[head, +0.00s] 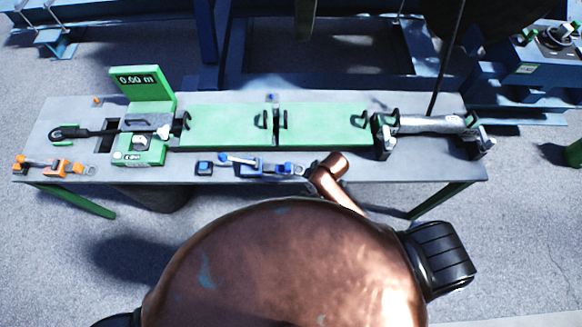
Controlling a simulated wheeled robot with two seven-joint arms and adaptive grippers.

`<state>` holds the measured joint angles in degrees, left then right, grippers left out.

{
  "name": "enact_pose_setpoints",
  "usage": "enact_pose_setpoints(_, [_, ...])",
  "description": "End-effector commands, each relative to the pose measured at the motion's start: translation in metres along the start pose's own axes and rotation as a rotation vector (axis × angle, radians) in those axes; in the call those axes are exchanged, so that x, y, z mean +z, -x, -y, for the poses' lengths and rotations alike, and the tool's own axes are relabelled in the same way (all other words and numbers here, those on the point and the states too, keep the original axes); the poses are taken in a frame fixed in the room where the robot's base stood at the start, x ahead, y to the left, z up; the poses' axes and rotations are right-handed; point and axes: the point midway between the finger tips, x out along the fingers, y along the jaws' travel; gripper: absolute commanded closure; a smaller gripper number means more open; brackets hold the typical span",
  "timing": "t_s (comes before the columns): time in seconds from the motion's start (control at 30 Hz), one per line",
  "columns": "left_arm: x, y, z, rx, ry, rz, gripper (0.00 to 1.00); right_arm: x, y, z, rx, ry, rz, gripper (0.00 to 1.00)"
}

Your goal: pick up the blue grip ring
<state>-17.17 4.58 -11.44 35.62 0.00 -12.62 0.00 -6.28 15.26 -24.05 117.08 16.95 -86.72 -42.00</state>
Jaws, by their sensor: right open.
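The blue grip ring (290,168) appears to be the small blue looped piece at the right end of a row of blue parts on the front edge of the bench. It is small, and its exact outline is hard to tell. My right gripper (310,171) is at the end of the copper-coloured arm, just right of the ring and close to it. Its jaws are open, small and partly hidden by my wrist. I cannot tell whether they touch the ring. My left gripper is not in view.
The grey bench (400,168) carries two green plates (325,122), a green meter reading 0.00 m (142,84) and a silver roller (432,124). A blue clamp (249,166) lies left of the ring, and orange parts (55,167) lie at the far left.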

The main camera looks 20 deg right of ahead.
Motion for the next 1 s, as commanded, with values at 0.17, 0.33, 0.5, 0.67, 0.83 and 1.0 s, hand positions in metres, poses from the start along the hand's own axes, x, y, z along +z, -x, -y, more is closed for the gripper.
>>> enact_pose_setpoints(0.17, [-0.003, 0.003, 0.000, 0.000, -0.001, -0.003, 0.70, -0.036, -0.004, -0.013, -0.045, 0.307, -0.005, 0.59])
enact_pose_setpoints(0.33, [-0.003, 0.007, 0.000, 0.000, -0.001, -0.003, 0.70, -0.067, -0.004, -0.027, -0.102, 0.670, 0.007, 0.59])
enact_pose_setpoints(0.5, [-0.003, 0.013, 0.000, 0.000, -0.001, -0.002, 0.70, -0.088, 0.003, -0.054, -0.202, 1.165, 0.054, 0.59])
enact_pose_setpoints(0.67, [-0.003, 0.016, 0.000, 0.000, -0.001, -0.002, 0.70, -0.090, 0.013, -0.078, -0.296, 1.485, 0.095, 0.59])
enact_pose_setpoints(0.83, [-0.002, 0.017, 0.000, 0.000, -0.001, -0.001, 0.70, -0.087, 0.016, -0.087, -0.348, 1.618, 0.108, 0.59])
enact_pose_setpoints(1.0, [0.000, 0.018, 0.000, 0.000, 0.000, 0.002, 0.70, -0.082, 0.000, -0.085, -0.353, 1.630, 0.107, 0.59])
